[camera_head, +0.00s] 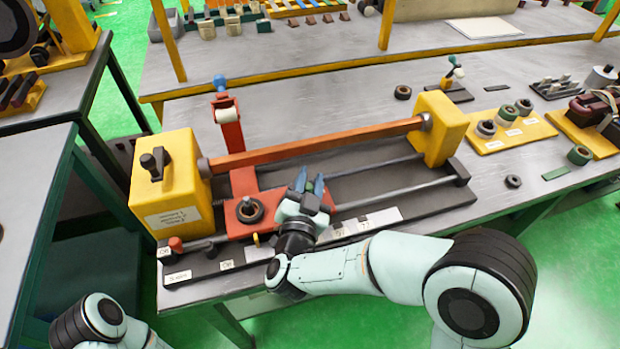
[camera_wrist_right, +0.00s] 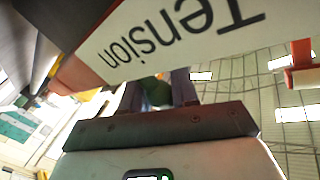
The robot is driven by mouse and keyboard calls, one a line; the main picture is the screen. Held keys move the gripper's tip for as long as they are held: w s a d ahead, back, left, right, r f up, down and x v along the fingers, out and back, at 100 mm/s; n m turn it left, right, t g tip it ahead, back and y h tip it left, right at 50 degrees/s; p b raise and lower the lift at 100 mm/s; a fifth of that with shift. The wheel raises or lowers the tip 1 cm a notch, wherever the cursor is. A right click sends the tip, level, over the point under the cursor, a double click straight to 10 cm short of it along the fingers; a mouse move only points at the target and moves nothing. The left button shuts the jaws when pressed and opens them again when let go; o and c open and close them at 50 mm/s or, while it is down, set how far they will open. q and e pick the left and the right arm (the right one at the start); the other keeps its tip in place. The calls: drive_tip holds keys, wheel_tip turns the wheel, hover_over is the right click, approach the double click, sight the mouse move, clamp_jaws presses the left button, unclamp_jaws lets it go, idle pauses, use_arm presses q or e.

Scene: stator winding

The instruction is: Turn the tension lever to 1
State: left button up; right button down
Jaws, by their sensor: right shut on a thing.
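My right gripper (camera_head: 310,183) is at the front right part of the red carriage (camera_head: 272,206) of the winding machine, fingers pointing up and away. It is shut on a small green piece, which looks like the tension lever's knob (camera_wrist_right: 155,92), seen between the fingers in the right wrist view. Most of the lever is hidden by the fingers. A white plate lettered "Tension" (camera_wrist_right: 170,35) shows upside down close above the gripper in the right wrist view. The lever's setting cannot be read. Only a link of my left arm shows at the lower left; its gripper is out of frame.
A yellow headstock (camera_head: 175,205) stands at left and a yellow end block (camera_head: 437,130) at right, joined by an orange bar (camera_head: 315,147). A red post with a white roller (camera_head: 225,114) rises behind the carriage. Small switches (camera_head: 176,245) line the front left edge.

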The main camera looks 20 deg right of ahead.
drive_tip(key=shift+a, duration=0.15)
idle(0.3)
drive_tip(key=c, duration=0.9)
unclamp_jaws()
drive_tip(key=v, duration=1.3)
drive_tip(key=shift+s+a+b, duration=0.15)
drive_tip(key=shift+b, duration=0.2)
drive_tip(key=shift+c, duration=0.4)
